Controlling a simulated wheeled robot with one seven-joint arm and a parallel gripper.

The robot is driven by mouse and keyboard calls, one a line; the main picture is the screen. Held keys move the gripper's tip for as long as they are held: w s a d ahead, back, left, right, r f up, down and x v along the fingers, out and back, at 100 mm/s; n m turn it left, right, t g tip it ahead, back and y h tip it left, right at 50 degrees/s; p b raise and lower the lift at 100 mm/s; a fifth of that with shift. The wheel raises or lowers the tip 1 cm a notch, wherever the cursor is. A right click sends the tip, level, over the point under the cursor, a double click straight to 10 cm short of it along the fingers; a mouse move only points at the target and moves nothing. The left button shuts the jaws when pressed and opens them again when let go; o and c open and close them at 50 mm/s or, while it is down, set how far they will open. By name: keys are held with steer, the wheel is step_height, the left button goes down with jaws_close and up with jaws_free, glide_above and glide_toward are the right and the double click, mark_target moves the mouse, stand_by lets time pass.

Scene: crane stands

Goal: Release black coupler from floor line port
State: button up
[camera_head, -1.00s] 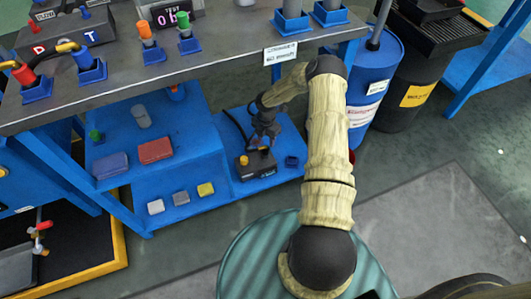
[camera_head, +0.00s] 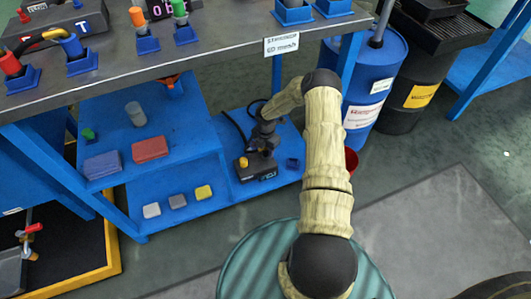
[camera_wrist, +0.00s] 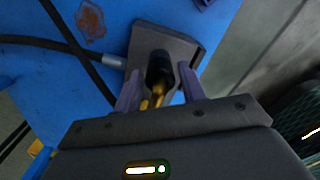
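The floor line port is a dark box (camera_head: 257,171) with a yellow knob (camera_head: 243,162), on the low blue shelf. In the wrist view the dark box (camera_wrist: 188,47) has a hose entering its left side. The black coupler (camera_wrist: 160,68) stands on the box, with a brass-coloured part below it in the picture. My gripper (camera_head: 263,143) is over the box in the head view and hides most of the coupler. In the wrist view the two fingers of my gripper (camera_wrist: 160,80) stand on either side of the coupler, with narrow gaps showing. The gripper appears open around it.
Black hose (camera_wrist: 75,45) lies to the left. Red and blue blocks (camera_head: 150,149) and several small blocks lie further left.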

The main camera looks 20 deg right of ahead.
steer(key=c, duration=0.7)
steer(key=shift+r, duration=0.15)
steer(key=shift+r+p, duration=2.05)
steer(key=shift+r, duration=0.3)
